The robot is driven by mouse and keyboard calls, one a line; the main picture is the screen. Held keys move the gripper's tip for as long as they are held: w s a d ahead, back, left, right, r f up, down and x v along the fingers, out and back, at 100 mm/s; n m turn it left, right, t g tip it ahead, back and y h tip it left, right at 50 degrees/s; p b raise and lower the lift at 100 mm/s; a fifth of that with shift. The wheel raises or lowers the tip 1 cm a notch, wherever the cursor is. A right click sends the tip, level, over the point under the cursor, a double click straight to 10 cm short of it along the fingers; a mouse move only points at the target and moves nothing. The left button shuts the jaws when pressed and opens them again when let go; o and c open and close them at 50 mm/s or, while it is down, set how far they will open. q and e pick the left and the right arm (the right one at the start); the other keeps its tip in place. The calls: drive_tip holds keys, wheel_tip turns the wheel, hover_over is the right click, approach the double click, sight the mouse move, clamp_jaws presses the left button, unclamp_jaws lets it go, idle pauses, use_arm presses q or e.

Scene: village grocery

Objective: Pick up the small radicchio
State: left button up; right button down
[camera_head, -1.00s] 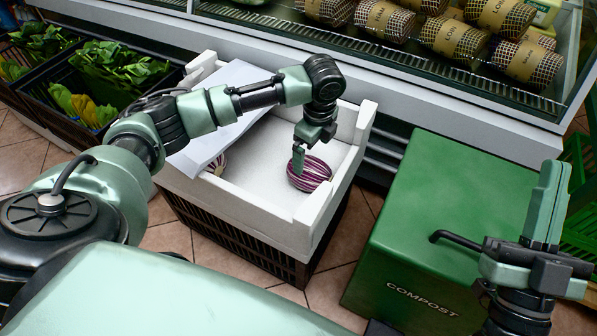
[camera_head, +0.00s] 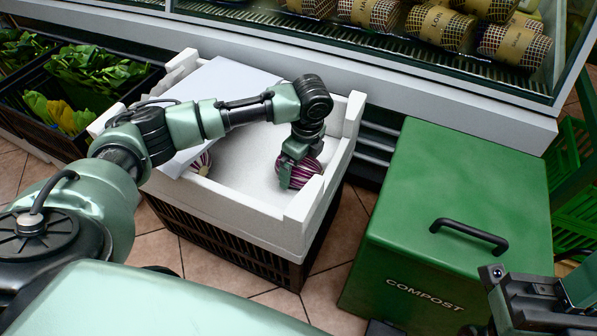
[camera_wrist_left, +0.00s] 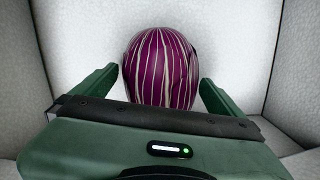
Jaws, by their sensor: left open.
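A purple radicchio with white stripes (camera_head: 312,168) lies in the white foam crate (camera_head: 240,203), at its right side. It fills the middle of the left wrist view (camera_wrist_left: 160,62). My left gripper (camera_head: 293,178) is down in the crate at this radicchio, open, with one finger on each side of it in the wrist view. Contact cannot be told. A second radicchio (camera_head: 203,163) shows at the crate's left, partly hidden by a pale panel. My right gripper (camera_head: 530,300) is at the bottom right, cut off by the frame; its finger gap cannot be made out.
The pale panel (camera_head: 222,82) lies across the crate's left part. The foam walls rise around the gripper. A green compost bin (camera_head: 455,185) stands to the right, a glass-fronted display case (camera_head: 400,85) behind, and crates of greens (camera_head: 95,70) at the left.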

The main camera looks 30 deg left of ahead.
use_arm(q)
drive_tip(key=shift+a+f+b, duration=0.2)
drive_tip(key=shift+f+b, duration=0.15)
drive_tip(key=shift+f, duration=0.75)
drive_tip(key=c, duration=1.4)
drive_tip(key=shift+r, duration=0.1)
drive_tip(key=shift+c, duration=1.2)
drive_tip(key=shift+r, duration=0.1)
